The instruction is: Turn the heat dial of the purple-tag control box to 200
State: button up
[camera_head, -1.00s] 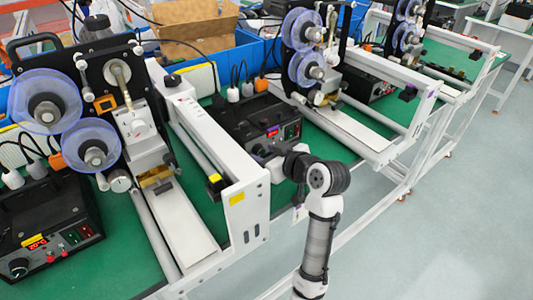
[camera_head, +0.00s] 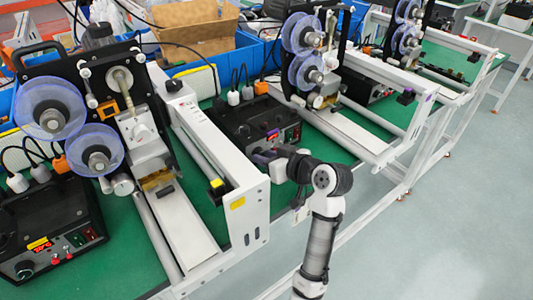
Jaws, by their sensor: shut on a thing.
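The purple-tag control box (camera_head: 240,118) is a black box on the green table in the middle of the head view. Its purple tag (camera_head: 273,134) is on the front panel, beside small red and green lit parts too small to read. My gripper (camera_head: 262,156) reaches the left part of this front panel from the right. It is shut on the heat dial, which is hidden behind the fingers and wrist. I cannot read the dial's setting.
A yellow-tag control box (camera_head: 50,225) with its own dial (camera_head: 25,268) stands at the left. A white machine frame (camera_head: 248,215) rises between the boxes, close left of my gripper. Another reel machine (camera_head: 345,125) stands behind and right. The grey floor at right is clear.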

jog(key=m+g+y+p, duration=0.1)
jog(key=m+y+p, duration=0.1)
jog(key=m+p, duration=0.1)
jog(key=shift+w+d+r, duration=0.1)
jog(key=shift+d+f+m+y+p, duration=0.15)
jog(key=shift+m+y+p, duration=0.4)
jog(key=shift+m, duration=0.3)
jog(key=shift+a+f+m+y+p, duration=0.1)
jog(key=shift+m+y+p, duration=0.25)
jog(key=shift+m+p, duration=0.4)
jog(key=o, duration=1)
jog(key=shift+d, duration=0.1)
jog(key=b+v, duration=0.3)
jog(key=v, duration=1)
jog(key=shift+d+b, duration=0.35)
